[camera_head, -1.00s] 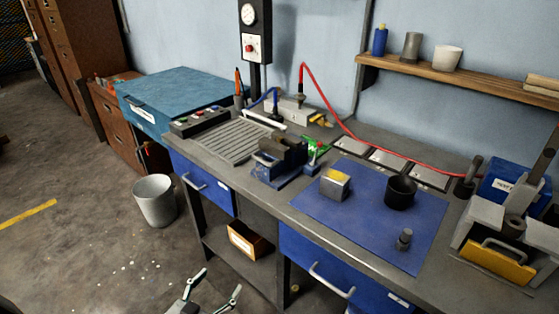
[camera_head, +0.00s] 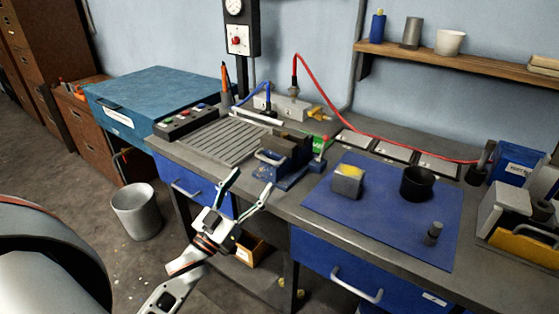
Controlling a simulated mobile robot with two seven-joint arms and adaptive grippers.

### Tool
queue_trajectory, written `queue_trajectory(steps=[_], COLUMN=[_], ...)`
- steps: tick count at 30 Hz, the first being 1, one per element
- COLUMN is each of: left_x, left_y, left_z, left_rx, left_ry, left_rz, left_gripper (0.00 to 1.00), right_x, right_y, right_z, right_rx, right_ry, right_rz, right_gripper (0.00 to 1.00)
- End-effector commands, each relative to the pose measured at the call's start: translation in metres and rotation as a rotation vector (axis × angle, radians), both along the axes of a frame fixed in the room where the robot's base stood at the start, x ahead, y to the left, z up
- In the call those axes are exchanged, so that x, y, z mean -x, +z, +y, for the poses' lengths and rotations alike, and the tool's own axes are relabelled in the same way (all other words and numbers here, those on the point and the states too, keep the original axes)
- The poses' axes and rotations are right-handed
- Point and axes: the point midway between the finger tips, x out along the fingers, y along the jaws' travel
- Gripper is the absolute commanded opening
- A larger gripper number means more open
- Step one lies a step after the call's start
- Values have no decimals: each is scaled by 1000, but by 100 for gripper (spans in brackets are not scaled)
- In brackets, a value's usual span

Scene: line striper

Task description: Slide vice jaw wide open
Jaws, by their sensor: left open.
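The vice (camera_head: 289,160) stands on the bench near its front edge, left of the blue mat. It has a blue base and dark jaws, with a light handle at its front left. The gap between its jaws is too small to make out. My left gripper (camera_head: 246,190) is open and empty, in front of the bench edge and to the lower left of the vice in the picture. Its two fingers point up toward the vice and appear apart from it. My right gripper is not in view.
A blue mat (camera_head: 385,232) holds a grey block with a yellow top (camera_head: 348,180), a black cup (camera_head: 417,183) and a small grey cylinder (camera_head: 433,233). A slatted grey plate (camera_head: 226,142) lies left of the vice. A red hose (camera_head: 345,120) crosses behind. A bin (camera_head: 136,210) stands on the floor.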

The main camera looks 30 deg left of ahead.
Motion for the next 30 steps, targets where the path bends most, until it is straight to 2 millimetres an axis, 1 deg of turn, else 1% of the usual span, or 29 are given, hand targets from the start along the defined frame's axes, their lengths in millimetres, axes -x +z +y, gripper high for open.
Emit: queue_trajectory(steps=[5,8,15,19,24,30], left_x=[-6,-17,-51,-65,-72,-72], left_y=[8,13,28,32,34,34], left_z=[1,0,-2,-4,-4,-4], left_rx=[2,2,2,2,2,2], left_ry=[-4,-4,-4,-4,-4,-4], left_rz=[-18,-18,-17,-15,-13,-13], left_gripper=[69,69,69,69,69,69], right_x=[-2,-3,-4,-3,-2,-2], right_y=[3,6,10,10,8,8], right_z=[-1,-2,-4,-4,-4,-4], right_rx=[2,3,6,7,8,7], right_ry=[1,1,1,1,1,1], right_rz=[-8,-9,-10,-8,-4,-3], right_gripper=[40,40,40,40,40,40])
